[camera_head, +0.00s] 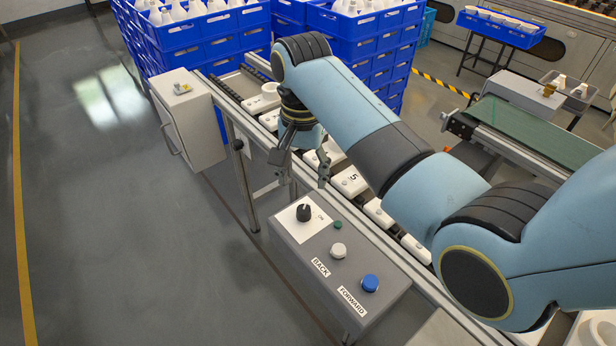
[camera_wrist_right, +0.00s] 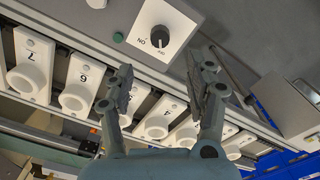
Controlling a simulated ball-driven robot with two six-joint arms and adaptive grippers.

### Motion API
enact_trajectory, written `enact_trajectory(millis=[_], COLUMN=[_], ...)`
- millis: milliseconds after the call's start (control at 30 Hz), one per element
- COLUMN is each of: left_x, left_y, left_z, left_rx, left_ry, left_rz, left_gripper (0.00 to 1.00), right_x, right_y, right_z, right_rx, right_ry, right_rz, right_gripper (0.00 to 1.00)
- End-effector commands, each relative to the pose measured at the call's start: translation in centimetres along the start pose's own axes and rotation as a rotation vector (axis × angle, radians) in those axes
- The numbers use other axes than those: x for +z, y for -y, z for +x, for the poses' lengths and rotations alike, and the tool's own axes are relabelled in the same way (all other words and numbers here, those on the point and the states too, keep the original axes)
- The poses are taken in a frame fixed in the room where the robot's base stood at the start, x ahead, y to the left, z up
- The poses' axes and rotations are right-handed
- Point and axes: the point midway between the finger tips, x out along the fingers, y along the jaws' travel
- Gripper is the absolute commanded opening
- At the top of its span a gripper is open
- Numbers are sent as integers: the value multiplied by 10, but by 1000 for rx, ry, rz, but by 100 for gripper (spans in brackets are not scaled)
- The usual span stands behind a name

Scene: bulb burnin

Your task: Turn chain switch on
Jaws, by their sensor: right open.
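The chain switch is a black rotary knob (camera_head: 304,212) on a white plate at the far end of a grey control box (camera_head: 340,262). It also shows at the top of the right wrist view, as a black knob (camera_wrist_right: 160,36) on its white plate with an ON mark beside it. My right gripper (camera_head: 302,172) is open and empty, above the conveyor side just behind the knob. In the right wrist view its fingers (camera_wrist_right: 165,70) are spread apart, and the knob is ahead of them, untouched. My left gripper is out of view.
The box also has a green light (camera_head: 338,225), a white BACK button (camera_head: 338,250) and a blue FORWARD button (camera_head: 370,283). Numbered white holders (camera_head: 349,181) line the conveyor beneath my arm. A grey cabinet (camera_head: 190,120) stands left; open floor lies beyond.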

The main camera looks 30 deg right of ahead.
Motion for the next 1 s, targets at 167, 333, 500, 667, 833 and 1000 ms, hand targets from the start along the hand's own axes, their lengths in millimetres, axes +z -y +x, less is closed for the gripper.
enact_trajectory(millis=[167,333,500,667,833,1000], left_x=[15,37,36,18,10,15], left_y=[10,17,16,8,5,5], left_z=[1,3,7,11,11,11], left_rx=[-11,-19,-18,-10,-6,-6], left_ry=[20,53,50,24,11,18], left_rz=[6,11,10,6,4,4], left_gripper=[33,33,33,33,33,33], right_x=[1,1,0,0,0,0], right_y=[0,0,0,1,0,0], right_z=[21,56,86,102,106,106], right_rx=[2,2,0,-2,-1,-1], right_ry=[3,3,2,0,0,0], right_rz=[0,0,0,0,0,0], right_gripper=[55,55,55,55,55,55])
